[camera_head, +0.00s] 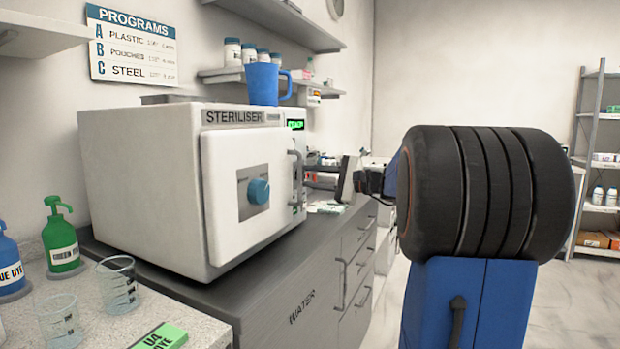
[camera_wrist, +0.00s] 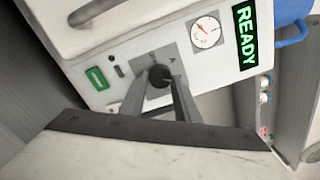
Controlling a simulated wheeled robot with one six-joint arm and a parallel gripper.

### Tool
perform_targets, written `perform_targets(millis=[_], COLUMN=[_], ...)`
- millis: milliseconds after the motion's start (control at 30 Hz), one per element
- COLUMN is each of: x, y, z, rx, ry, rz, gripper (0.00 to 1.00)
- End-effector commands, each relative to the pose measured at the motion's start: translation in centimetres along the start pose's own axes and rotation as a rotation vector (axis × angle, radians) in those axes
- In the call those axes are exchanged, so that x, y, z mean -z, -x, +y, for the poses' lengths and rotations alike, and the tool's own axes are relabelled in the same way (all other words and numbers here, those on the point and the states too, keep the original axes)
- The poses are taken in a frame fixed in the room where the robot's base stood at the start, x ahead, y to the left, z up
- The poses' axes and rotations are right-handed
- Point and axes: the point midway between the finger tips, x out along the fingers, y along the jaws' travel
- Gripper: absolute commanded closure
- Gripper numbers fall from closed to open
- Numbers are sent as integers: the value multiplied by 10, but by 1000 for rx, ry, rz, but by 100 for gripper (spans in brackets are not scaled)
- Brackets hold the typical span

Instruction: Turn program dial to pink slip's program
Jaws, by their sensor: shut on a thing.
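The steriliser (camera_head: 150,160) is a white box on a grey counter. In the wrist view, a round black dial (camera_wrist: 160,74) sits on a grey plate on its front panel, with an A and another small letter beside it. My gripper (camera_wrist: 162,88) is shut on this dial, one finger on each side. I cannot read where the dial points. In the head view my gripper (camera_head: 309,178) reaches the panel from the right, and the dial is hidden there. A PROGRAMS sign (camera_head: 133,47) on the wall lists A plastic, B pouches, C steel. I cannot make out a pink slip.
The steriliser door has a blue knob (camera_head: 258,191) and a grey handle (camera_head: 297,178). The panel also has a READY display (camera_wrist: 246,35), a gauge (camera_wrist: 206,31) and a green switch (camera_wrist: 97,78). A blue mug (camera_head: 263,84) stands on top. Shelves hang above.

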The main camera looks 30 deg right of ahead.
Motion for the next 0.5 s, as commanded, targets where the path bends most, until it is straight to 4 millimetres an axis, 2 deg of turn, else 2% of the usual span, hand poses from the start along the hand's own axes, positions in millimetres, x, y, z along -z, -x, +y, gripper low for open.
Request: perform_targets(millis=[367, 400, 433, 500], x=[1, 1, 1, 1], y=[0, 0, 0, 0], z=[1, 1, 1, 1], rx=[-1, -1, -1, -1], ry=[-5, -5, -4, -4], rz=[2, 2, 2, 2], gripper=[93, 61, 54, 53])
